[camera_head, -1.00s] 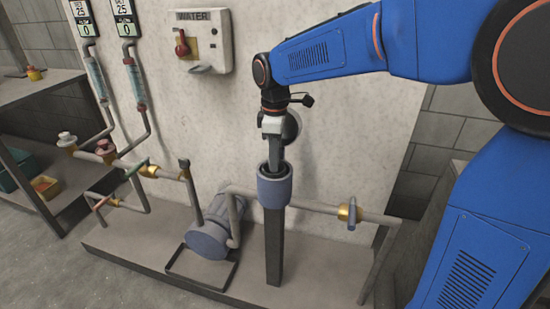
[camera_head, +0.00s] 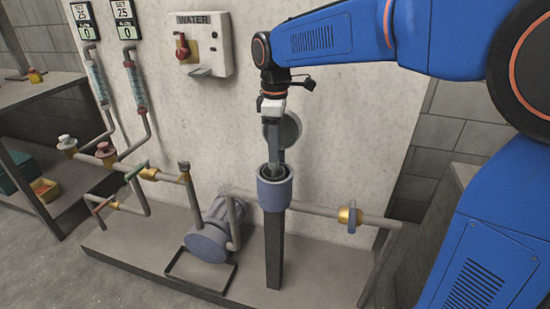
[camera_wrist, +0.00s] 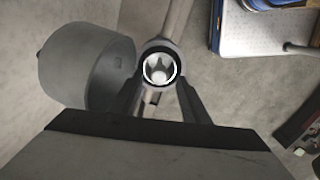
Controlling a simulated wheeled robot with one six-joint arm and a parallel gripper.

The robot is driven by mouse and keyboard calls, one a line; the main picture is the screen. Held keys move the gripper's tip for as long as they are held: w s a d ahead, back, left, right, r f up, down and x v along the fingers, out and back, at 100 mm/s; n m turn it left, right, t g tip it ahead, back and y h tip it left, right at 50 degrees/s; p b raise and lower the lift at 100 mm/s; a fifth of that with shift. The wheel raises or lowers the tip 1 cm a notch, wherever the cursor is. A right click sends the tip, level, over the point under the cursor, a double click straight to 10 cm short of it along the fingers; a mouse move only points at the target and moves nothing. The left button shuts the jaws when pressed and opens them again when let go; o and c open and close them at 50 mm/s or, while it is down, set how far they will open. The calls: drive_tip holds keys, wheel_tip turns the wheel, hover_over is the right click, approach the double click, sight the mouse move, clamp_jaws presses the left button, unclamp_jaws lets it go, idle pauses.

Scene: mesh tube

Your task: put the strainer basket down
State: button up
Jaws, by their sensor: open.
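The blue-grey housing (camera_head: 274,190) stands upright on a dark post, with its round mouth open at the top. In the wrist view a pale ring with a bright inside shows in the mouth; this looks like the strainer basket (camera_wrist: 159,68), sitting down in the housing. Its lower part is hidden. My gripper (camera_head: 275,166) points straight down at the mouth, and its fingers are apart. In the wrist view the fingers (camera_wrist: 159,92) lie on either side of the mouth, with nothing seen held between them. I cannot tell whether the tips still touch the basket.
A grey round part (camera_head: 290,128) is right behind my gripper, near the wall. A pipe with a yellow-and-blue valve (camera_head: 349,216) runs to the right. A grey pump (camera_head: 208,235) stands left of the post. The WATER box (camera_head: 203,44) hangs on the wall.

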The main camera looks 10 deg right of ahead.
wheel_tip(320, 180, up, 7)
drive_tip(key=s+d+f+m+t, duration=0.25)
drive_tip(key=s+d+m, duration=0.45)
drive_tip(key=s+d, duration=0.6)
drive_tip(key=s+d+f+m+t, duration=0.2)
drive_tip(key=s+d+f+m, duration=0.6)
drive_tip(key=s+f, duration=0.3)
drive_tip(key=shift+s+d+f, duration=0.35)
drive_tip(key=shift+s+d, duration=0.2)
drive_tip(key=shift+s, duration=0.65)
